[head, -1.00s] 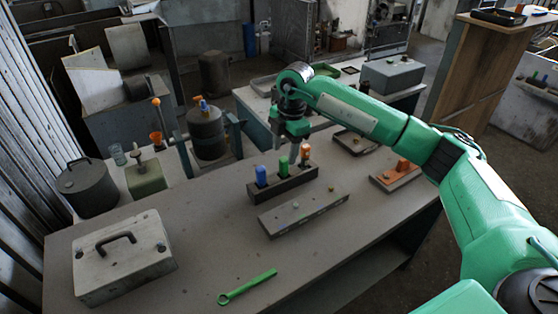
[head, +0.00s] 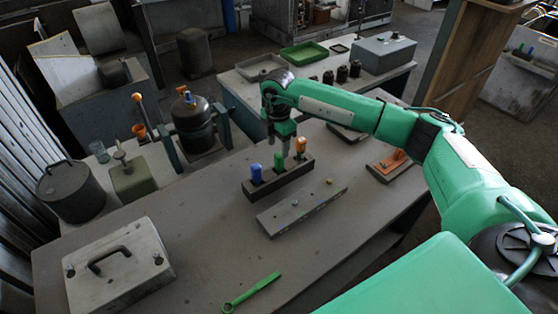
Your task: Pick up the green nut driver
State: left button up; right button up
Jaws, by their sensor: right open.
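The green nut driver (head: 279,162) stands upright in a dark holder block (head: 262,188) on the grey table, between a blue-handled driver (head: 256,173) on its left and an orange-handled driver (head: 301,146) on its right. My right gripper (head: 284,151) points down directly over the green driver, with its fingertips at or just above the top of the handle. The gripper is open. I cannot tell whether the fingers touch the handle. My left gripper is not in view.
A flat bar with small parts (head: 300,208) lies in front of the holder. A green wrench (head: 251,292) lies near the front edge. A grey lidded box (head: 118,268) stands at left, an orange item on a tray (head: 390,163) at right.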

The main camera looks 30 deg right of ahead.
aim_at(279, 153)
jog(key=shift+s+d+f+p, duration=0.1)
jog(key=shift+f+p, duration=0.3)
jog(key=shift+p, duration=0.2)
notch_tip(279, 153, down, 3)
jog(key=shift+d+f+p, duration=0.1)
jog(key=shift+f+p, duration=0.1)
jog(key=shift+p, duration=0.7)
jog(key=shift+f, duration=0.35)
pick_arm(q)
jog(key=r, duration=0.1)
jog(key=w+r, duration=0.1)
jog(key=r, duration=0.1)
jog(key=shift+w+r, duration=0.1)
pick_arm(e)
jog(key=shift+f, duration=0.1)
grip_shut()
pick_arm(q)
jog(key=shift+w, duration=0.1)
